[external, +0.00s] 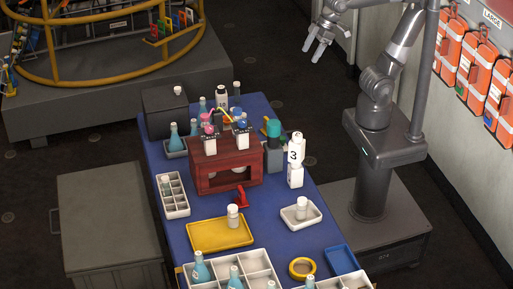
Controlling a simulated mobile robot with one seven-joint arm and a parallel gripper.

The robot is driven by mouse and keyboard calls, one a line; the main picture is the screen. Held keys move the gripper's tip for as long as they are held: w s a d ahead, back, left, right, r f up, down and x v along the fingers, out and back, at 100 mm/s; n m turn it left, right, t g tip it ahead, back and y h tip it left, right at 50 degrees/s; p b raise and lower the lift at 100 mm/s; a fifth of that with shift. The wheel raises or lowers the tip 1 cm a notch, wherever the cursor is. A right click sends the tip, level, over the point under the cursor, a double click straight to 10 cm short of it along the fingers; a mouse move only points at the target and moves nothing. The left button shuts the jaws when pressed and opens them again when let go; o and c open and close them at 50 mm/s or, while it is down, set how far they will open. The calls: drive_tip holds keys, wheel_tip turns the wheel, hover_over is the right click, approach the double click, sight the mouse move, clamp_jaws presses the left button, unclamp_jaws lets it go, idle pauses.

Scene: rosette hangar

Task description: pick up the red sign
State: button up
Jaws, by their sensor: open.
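A small red object (240,197), which looks like the red sign, stands on the blue table (283,244) just in front of the dark red wooden rack. It is small in this view, and I cannot make out any marking on it. My gripper (312,52) is at the top of the external view, up and to the right of the table's far end. Its fingers are apart and nothing shows between them. It is well away from the red object.
The wooden rack (238,184) with bottles stands behind the red object. A yellow tray (205,240) with a white bottle lies in front, and a white tray (290,221) to the right. Compartment trays fill the front.

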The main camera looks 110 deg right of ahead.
drive_tip(key=w+a+r, duration=0.2)
drive_tip(key=w+a, duration=0.1)
drive_tip(key=w, duration=0.6)
drive_tip(key=g, duration=0.1)
hover_over(241, 189)
drive_tip(key=s, duration=0.4)
wheel_tip(241, 189, down, 34)
drive_tip(key=x, duration=0.6)
drive_tip(key=shift+s+f, duration=0.1)
drive_tip(key=shift+f, duration=0.1)
drive_tip(key=shift+n, duration=0.3)
drive_tip(key=shift+w+x, duration=0.15)
drive_tip(key=shift+x, duration=1.25)
drive_tip(key=shift+w+x, duration=0.1)
drive_tip(key=shift+x, duration=1.35)
drive_tip(key=shift+d+r, duration=0.1)
drive_tip(key=shift+d, duration=0.1)
drive_tip(key=shift+c, duration=0.4)
drive_tip(key=c, duration=1)
